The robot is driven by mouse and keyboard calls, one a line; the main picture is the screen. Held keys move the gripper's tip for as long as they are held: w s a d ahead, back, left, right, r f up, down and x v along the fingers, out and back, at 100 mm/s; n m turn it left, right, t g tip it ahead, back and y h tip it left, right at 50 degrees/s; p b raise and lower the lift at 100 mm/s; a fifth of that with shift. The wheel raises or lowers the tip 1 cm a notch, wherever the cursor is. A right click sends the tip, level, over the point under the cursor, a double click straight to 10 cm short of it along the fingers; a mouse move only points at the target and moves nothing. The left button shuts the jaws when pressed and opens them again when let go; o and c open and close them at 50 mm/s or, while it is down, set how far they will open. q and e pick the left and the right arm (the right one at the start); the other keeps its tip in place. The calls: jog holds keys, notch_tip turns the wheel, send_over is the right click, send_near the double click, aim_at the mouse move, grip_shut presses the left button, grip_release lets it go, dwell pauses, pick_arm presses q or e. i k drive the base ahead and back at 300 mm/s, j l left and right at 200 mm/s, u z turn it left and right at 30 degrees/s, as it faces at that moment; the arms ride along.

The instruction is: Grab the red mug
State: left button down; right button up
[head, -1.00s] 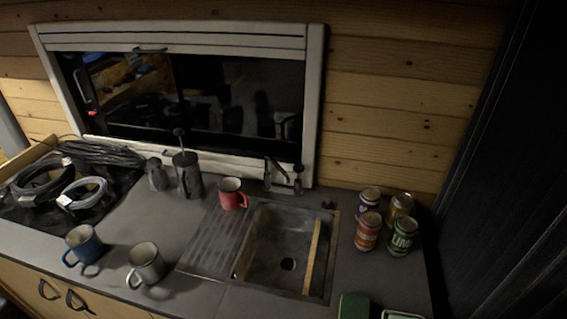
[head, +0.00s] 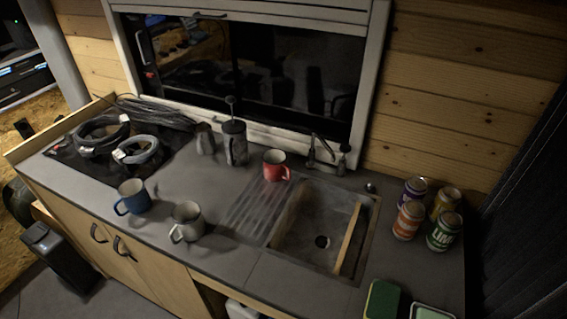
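The red mug (head: 275,166) stands upright in the head view at the back of the counter, at the top end of the ribbed drainer and just left of the tap. Its handle points to the right. Neither of my grippers shows in the head view.
A sink (head: 318,228) with a wooden strip across it lies right of the drainer. A blue mug (head: 134,197) and a grey mug (head: 187,221) stand near the front edge. A french press (head: 234,147) is left of the red mug. Several cans (head: 409,219) stand right.

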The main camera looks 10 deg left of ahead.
aim_at(274, 161)
jog(key=j+z, duration=0.35)
jog(key=k+j+z, duration=0.1)
jog(key=j+z, duration=0.3)
jog(key=k+j+z, duration=0.15)
jog(key=j+z, duration=0.2)
jog(key=k+j+z, duration=0.15)
jog(key=z, duration=0.2)
jog(key=j, duration=0.1)
